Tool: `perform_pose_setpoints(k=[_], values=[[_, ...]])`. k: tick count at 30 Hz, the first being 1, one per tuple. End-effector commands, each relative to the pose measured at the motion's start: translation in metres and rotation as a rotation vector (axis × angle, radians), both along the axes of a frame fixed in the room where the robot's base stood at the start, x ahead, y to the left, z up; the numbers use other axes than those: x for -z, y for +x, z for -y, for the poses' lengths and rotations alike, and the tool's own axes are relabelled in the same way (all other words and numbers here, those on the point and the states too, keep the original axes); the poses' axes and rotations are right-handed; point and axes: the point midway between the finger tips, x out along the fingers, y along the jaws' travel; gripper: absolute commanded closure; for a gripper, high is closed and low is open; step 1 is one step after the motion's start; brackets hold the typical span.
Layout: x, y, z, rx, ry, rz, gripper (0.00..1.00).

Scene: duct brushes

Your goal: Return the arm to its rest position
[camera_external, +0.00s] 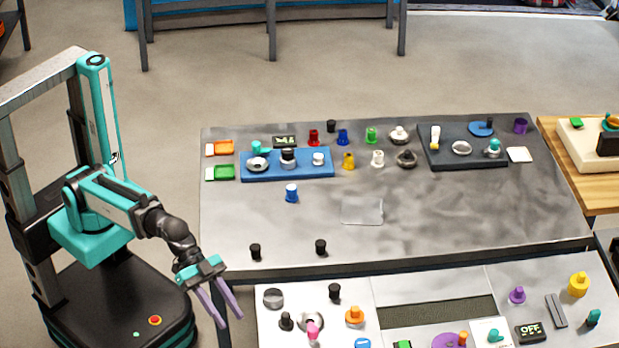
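My gripper (222,304) hangs at the end of my arm, low at the left front corner of the grey metal table (480,225). Its two long purple fingers point down and to the right and stand apart. Nothing shows between them. The arm (150,215) reaches forward and down from the teal and grey column on my base. The gripper is left of the lower front panel and seems apart from it, though the exact gap cannot be told.
Two black knobs (255,251) (321,247) stand near the table's front edge. A blue tray (300,172), a dark tray (470,162) and several coloured pieces sit farther back. The light front panel (265,335) carries more knobs right of my gripper.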

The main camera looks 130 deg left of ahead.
Motion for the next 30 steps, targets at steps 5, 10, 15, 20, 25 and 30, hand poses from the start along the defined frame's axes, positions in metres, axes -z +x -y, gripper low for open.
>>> perform_pose_setpoints(k=[5,10,15,20,25,30], values=[[0.066,-0.008,0.004,0.012,0.008,-0.115,0.64],[0.123,-0.017,0.001,0.01,0.025,-0.21,0.64],[0.179,-0.031,-0.003,0.01,0.042,-0.303,0.64],[0.23,-0.048,-0.007,0.009,0.057,-0.391,0.64],[0.283,-0.07,-0.012,0.008,0.073,-0.485,0.64],[0.333,-0.096,-0.019,0.005,0.089,-0.576,0.64]])
